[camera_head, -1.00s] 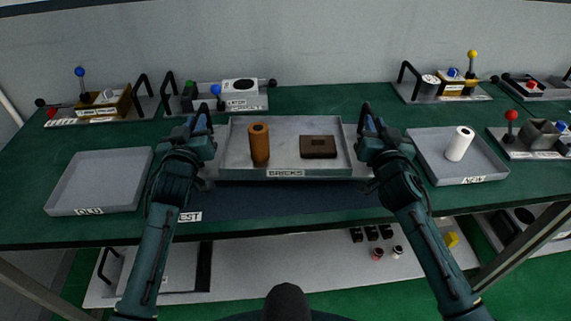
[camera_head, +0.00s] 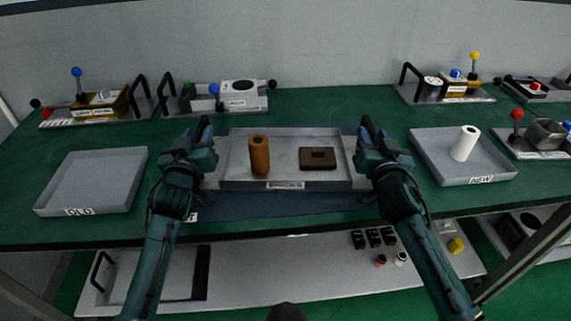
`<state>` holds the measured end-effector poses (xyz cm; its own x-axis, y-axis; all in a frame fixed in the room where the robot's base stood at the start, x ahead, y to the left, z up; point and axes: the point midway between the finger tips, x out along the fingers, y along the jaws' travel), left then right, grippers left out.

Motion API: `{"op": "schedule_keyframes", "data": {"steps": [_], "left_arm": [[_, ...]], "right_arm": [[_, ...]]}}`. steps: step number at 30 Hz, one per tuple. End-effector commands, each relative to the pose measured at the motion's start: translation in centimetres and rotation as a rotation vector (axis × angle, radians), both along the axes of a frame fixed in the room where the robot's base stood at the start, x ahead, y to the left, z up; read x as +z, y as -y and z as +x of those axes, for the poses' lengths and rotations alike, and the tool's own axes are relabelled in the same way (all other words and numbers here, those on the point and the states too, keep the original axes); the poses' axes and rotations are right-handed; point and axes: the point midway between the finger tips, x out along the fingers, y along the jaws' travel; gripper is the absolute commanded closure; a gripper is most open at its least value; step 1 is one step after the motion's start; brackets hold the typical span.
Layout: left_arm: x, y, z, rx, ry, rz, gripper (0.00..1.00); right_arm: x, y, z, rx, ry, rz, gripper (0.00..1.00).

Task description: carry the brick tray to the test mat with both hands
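The grey brick tray (camera_head: 230,165), labelled BRICKS, is in the middle of the head view. It holds an upright orange-brown cylinder (camera_head: 259,155) and a flat dark brown block (camera_head: 317,158). The dark blue test mat (camera_head: 290,202) shows beneath and in front of the tray; I cannot tell whether the tray touches it. My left gripper (camera_head: 202,136) is at the tray's left side and my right gripper (camera_head: 369,133) at its right side. Both seem closed on the tray's side handles, which the grippers mostly hide.
An empty OLD tray (camera_head: 92,205) lies at left. A NEW tray (camera_head: 432,150) with a white cylinder (camera_head: 463,143) lies at right. Devices with coloured-knob levers stand along the back, including a blue-knobbed one (camera_head: 215,90). A shelf (camera_head: 300,270) with small items is below the table.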

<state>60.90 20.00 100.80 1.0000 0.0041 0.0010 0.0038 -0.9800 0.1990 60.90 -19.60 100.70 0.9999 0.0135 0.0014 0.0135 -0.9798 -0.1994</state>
Motion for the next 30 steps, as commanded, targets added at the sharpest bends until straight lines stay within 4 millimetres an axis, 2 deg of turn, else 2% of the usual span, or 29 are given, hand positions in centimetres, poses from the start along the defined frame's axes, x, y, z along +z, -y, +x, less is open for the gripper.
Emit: {"op": "schedule_keyframes", "data": {"steps": [7,10,24,30], "left_arm": [[0.0,-0.2,-0.2,0.003,-0.001,0.003,0.63],[-0.1,-0.2,-1.0,0.003,-0.002,0.003,0.63],[-0.1,0.0,-10.1,0.002,-0.004,-0.001,0.63],[0.0,0.0,-11.8,0.002,-0.001,0.001,0.63]], "right_arm": [[0.0,0.2,0.0,-0.004,-0.001,-0.003,0.62],[0.0,0.2,0.0,-0.005,-0.001,-0.004,0.62],[0.0,0.3,0.0,-0.006,-0.001,-0.004,0.62],[-0.1,0.3,0.0,-0.006,-0.001,-0.004,0.62]]}}
